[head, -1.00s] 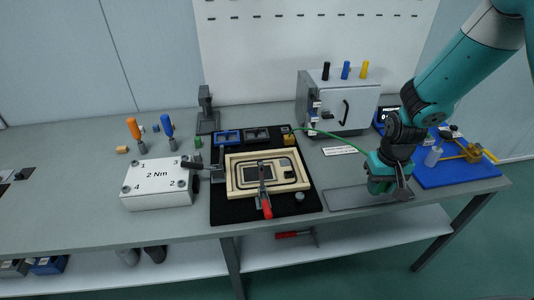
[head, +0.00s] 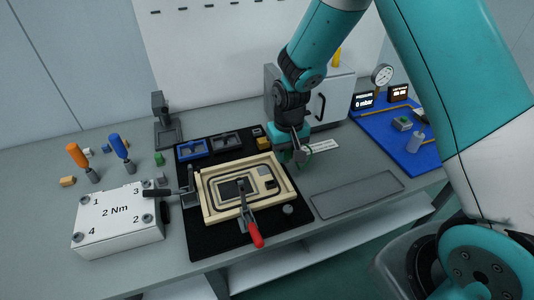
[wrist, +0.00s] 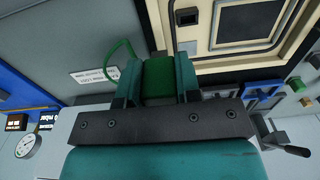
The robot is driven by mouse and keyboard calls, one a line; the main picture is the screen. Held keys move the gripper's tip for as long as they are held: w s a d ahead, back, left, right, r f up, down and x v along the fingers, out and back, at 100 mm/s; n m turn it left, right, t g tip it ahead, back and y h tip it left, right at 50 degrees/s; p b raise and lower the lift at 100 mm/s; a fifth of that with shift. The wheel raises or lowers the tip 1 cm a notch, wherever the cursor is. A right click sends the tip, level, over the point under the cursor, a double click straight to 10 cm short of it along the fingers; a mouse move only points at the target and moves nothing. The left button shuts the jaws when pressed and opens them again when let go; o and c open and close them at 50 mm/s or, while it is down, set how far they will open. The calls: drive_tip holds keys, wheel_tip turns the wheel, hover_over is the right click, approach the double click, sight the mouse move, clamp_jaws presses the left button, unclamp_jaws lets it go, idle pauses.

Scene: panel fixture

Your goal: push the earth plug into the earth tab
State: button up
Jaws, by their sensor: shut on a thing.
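My gripper (head: 294,155) is beside the right end of the pale wooden frame (head: 215,216), low over the bench. In the wrist view, its teal fingers (wrist: 159,78) are shut on the green earth plug (wrist: 158,80). A green wire (wrist: 117,48) loops out to the left of the plug. In the head view the plug is mostly hidden by the gripper. The wooden frame, with a dark outline inside, also shows at the upper right of the wrist view (wrist: 168,50). I cannot pick out the earth tab for certain in either view.
A red-handled clamp (head: 251,228) stands over the frame's front edge. The grey cabinet (head: 340,98) is behind my arm. A flat grey tray (head: 356,193) lies to the right, and a white 2 Nm box (head: 118,217) to the left. A blue mat (head: 420,160) carries gauges.

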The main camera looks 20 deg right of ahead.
drive_tip(key=a, duration=0.4)
drive_tip(key=shift+w+f, duration=0.3)
drive_tip(key=shift+w, duration=0.05)
drive_tip(key=shift+f+b, duration=2.15)
drive_tip(key=shift+f, duration=0.75)
drive_tip(key=shift+f+b, duration=0.65)
drive_tip(key=shift+f, duration=0.7)
drive_tip(key=o, duration=1.1)
drive_tip(key=shift+r, duration=0.1)
